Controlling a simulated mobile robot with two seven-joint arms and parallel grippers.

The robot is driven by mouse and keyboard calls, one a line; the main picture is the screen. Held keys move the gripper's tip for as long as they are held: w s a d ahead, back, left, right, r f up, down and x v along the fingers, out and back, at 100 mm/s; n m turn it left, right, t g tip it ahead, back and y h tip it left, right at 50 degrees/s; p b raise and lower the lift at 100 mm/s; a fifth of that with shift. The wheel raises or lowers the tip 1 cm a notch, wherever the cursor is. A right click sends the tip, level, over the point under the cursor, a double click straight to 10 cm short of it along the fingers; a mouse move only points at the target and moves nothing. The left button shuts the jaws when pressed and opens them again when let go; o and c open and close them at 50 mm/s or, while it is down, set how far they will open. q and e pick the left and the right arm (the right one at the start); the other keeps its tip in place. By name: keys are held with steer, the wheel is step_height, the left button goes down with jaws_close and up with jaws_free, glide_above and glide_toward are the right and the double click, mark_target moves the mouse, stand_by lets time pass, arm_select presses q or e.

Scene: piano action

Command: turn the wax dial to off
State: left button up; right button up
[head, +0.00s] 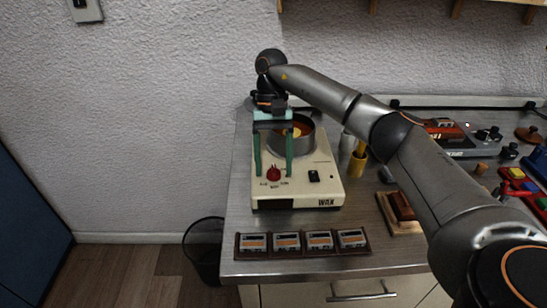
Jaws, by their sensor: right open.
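The wax warmer (325,188) is a cream box on the left end of the metal bench, with a round pot (306,136) of orange-brown wax on top. Its red wax dial (273,174) sits on the sloped front, with small labels around it that are too small to read. My right gripper (274,175) points down over the warmer's front left. Its two green fingers are apart, one on each side of the dial in this view; I cannot tell whether they touch it. My left gripper is not in view.
A dark rack (304,254) of several small boxes lies along the front edge. A black switch (314,176) is right of the dial. A yellow-handled tool (358,163) stands right of the warmer. A mesh bin (203,250) is on the floor at left.

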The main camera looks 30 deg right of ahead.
steer(key=p+v, duration=0.5)
steer(key=v, duration=0.7)
steer(key=shift+r, duration=0.25)
steer(key=shift+d, duration=0.1)
